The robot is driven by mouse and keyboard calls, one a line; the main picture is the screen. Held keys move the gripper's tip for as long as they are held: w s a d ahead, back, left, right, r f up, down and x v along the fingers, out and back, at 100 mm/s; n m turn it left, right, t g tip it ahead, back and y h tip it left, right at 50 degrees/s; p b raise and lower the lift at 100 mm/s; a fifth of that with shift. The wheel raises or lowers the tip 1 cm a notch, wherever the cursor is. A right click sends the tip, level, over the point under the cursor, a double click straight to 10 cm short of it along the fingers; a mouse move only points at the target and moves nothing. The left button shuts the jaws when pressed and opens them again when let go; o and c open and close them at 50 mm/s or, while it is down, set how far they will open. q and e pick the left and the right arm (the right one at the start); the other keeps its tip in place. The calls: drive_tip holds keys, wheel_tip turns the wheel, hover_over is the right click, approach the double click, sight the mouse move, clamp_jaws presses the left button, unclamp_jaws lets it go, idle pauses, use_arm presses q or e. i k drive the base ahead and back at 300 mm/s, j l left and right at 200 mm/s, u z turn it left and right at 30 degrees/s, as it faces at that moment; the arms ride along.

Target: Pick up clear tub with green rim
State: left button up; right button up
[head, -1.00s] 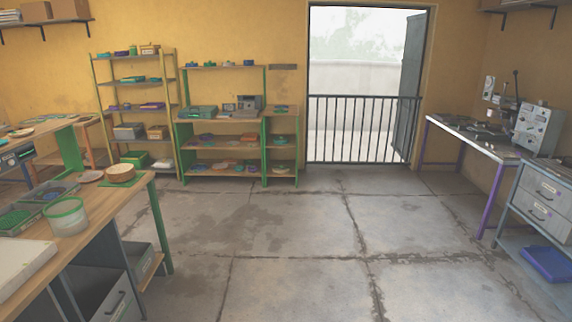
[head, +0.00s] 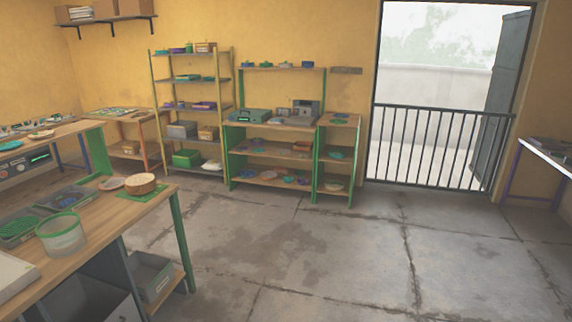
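The clear tub with the green rim (head: 62,236) stands upright on the wooden workbench (head: 112,210) at the lower left of the head view. It sits near the bench's front edge. Its walls are see-through and look empty or pale inside. Neither of my grippers shows in the head view.
Behind the tub are grey trays (head: 62,198) and a round wooden piece (head: 141,184) on a green mat (head: 153,195). A white slab (head: 14,275) lies in front. Grey bins (head: 150,272) sit under the bench. The concrete floor (head: 335,255) to the right is clear.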

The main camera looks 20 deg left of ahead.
sight(62, 235)
drive_tip(key=i+j+u, duration=0.1)
drive_tip(key=i+u, duration=0.7)
drive_tip(key=i+l+u, duration=0.15)
drive_tip(key=i+u, duration=0.2)
drive_tip(key=i, duration=0.1)
